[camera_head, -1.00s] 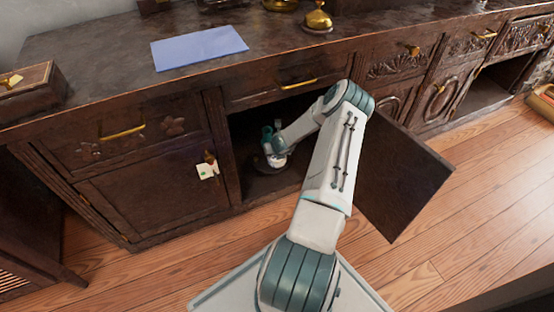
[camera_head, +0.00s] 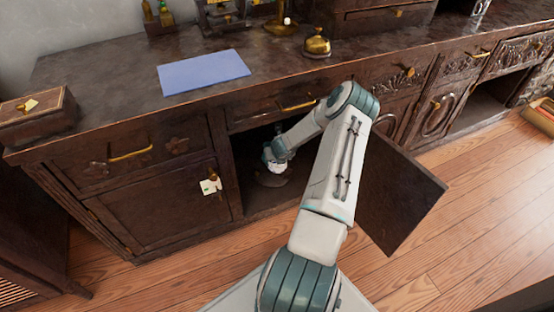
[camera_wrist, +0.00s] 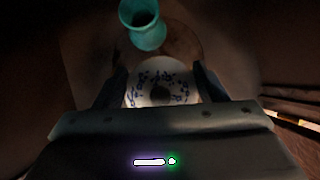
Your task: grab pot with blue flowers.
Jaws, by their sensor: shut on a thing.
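The white pot with blue flowers (camera_wrist: 158,88) is between the two fingers of my gripper (camera_wrist: 160,86) in the wrist view. My gripper is shut on it. In the head view the pot (camera_head: 271,165) is a small pale shape at the end of my arm, inside the open cabinet compartment, and my own wrist hides much of it. It appears raised above a round dark tray (camera_head: 272,180) on the compartment floor.
A teal cup (camera_wrist: 146,30) stands just beyond the pot. The cabinet door (camera_head: 400,205) hangs open to the right of my arm. A blue mat (camera_head: 203,72) and a brass bell-shaped object (camera_head: 317,44) are on the countertop.

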